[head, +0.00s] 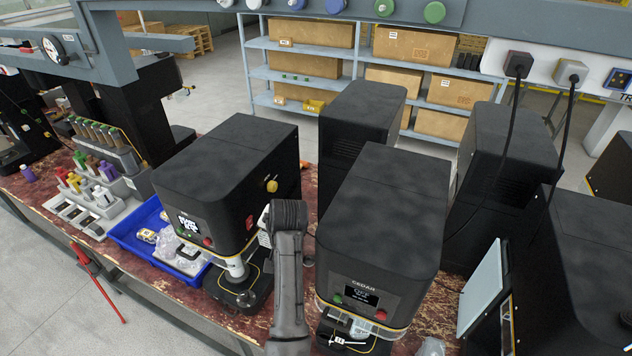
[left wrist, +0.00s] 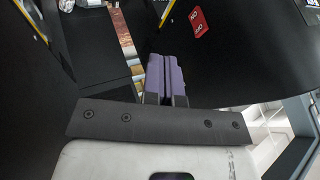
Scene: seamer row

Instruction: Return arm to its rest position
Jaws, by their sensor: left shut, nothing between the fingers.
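My arm (head: 289,290) comes up from the bottom middle in the head view, between two black machines. Its wrist ends beside the right side of the left black machine (head: 225,170); the fingers are hard to make out there. In the left wrist view my left gripper (left wrist: 165,62) has its two purple fingers together, with nothing between them. Black machine surfaces lie around the fingers, and a red label (left wrist: 198,22) is on the surface just right of them. My right gripper is not in view.
The CEDAR machine (head: 385,235) stands close to the arm's right. A blue tray (head: 128,233) with clear items is at the left. A tilted white panel (head: 483,287) is at the right. More black machines (head: 362,125) stand behind. A strip of red tabletop (left wrist: 122,35) shows between machines.

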